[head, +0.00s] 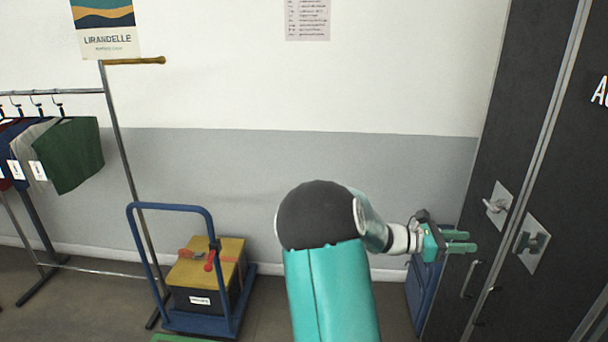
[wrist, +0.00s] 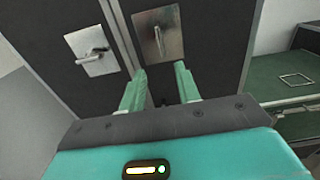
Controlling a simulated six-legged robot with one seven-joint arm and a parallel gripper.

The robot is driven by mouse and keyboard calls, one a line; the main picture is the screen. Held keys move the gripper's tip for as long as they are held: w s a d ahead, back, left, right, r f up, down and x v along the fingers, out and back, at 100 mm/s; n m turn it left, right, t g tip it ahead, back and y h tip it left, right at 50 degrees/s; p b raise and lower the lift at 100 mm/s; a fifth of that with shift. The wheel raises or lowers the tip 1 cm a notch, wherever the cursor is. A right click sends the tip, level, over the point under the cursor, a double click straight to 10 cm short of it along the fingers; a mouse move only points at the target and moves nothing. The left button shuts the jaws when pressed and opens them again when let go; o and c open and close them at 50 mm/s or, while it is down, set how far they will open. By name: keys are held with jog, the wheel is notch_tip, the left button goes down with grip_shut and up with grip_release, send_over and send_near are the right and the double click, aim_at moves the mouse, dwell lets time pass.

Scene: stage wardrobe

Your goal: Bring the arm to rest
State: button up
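My gripper (head: 460,241) is at the end of my teal arm, stretched to the right in the head view. Its two teal fingers are apart with nothing between them, in front of a dark double door (head: 540,130). In the wrist view the open fingers (wrist: 159,88) point at the same door. One metal plate with a lever handle (wrist: 90,52) is at upper left. A second plate with a handle (wrist: 158,36) is just beyond the fingertips in the picture. I see no clear contact with the door.
A blue trolley (head: 150,262) carrying a yellow-topped box (head: 206,272) stands left of my arm. A clothes rack (head: 60,92) with garments is at far left. A blue case (head: 424,290) stands below my gripper. Green steps or platforms (wrist: 292,80) show right of the door in the wrist view.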

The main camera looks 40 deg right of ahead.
jog(key=w+a+m+t+y, duration=0.2)
jog(key=w+a+t+y, duration=0.1)
jog(key=a, duration=0.6)
jog(key=w+a+f+m+t+y, duration=0.1)
jog(key=w+a+m+t+y, duration=0.2)
jog(key=a, duration=0.6)
jog(key=w+a+m+t+y, duration=0.2)
jog(key=a+t, duration=0.2)
jog(key=a, duration=0.5)
jog(key=s+a+r+m+t+y, duration=0.1)
jog(key=a+r+t+y, duration=0.1)
jog(key=a, duration=1.1)
jog(key=s+a+r+m+t+y, duration=0.1)
jog(key=a+t, duration=0.4)
jog(key=a, duration=0.8)
jog(key=r+m+y, duration=0.1)
jog(key=r+y, duration=0.1)
jog(key=shift+s+y, duration=0.25)
jog(key=shift+y, duration=0.05)
jog(key=shift+d, duration=0.2)
